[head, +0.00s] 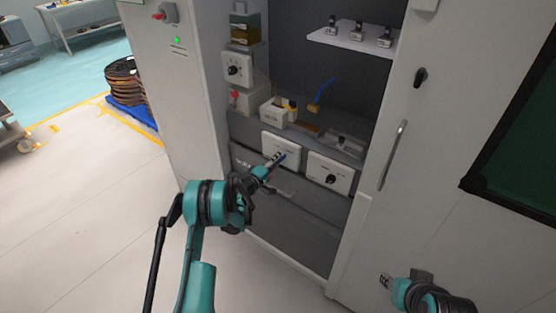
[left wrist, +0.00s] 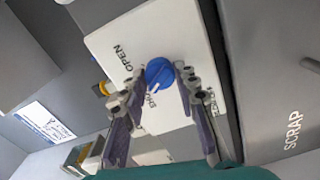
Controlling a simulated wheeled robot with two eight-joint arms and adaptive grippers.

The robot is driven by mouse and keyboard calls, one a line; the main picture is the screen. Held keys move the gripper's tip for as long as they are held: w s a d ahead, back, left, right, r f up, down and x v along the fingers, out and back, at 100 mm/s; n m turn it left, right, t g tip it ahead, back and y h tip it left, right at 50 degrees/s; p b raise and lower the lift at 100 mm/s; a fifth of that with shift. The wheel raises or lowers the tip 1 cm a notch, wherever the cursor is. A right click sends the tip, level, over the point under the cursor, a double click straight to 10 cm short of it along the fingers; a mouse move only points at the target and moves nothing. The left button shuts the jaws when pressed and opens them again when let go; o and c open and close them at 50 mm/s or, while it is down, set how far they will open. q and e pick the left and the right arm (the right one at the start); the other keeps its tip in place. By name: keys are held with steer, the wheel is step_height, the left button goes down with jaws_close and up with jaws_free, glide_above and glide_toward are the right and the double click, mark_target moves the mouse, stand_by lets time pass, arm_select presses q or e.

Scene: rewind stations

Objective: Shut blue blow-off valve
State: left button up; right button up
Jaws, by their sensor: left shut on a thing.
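The blue blow-off valve knob (left wrist: 160,73) sits on a white plate (left wrist: 120,60) marked OPEN on one side, with a second, partly covered word near the knob. In the head view the plate (head: 281,145) is on the front of the cabinet's lower ledge. My left gripper (head: 273,163) reaches it, and in the left wrist view its two fingers (left wrist: 162,78) are closed on either side of the knob. I cannot tell exactly where the knob points. My right gripper (head: 388,283) is at the lower right, away from the valve; its fingers are too small to read.
A white plate with a black knob (head: 331,178) is just right of the valve. A white box (head: 273,110) and a blue-handled tool (head: 322,92) are above it. The cabinet door with a handle (head: 392,155) bounds the right side.

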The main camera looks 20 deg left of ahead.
arm_select(q)
steer(key=shift+n, duration=1.1)
steer(key=o, duration=1.2)
steer(key=shift+c, duration=0.2)
steer(key=shift+s+a, duration=0.1)
steer(key=v, duration=1.1)
steer(key=shift+s, duration=0.4)
steer(key=shift+a, duration=0.1)
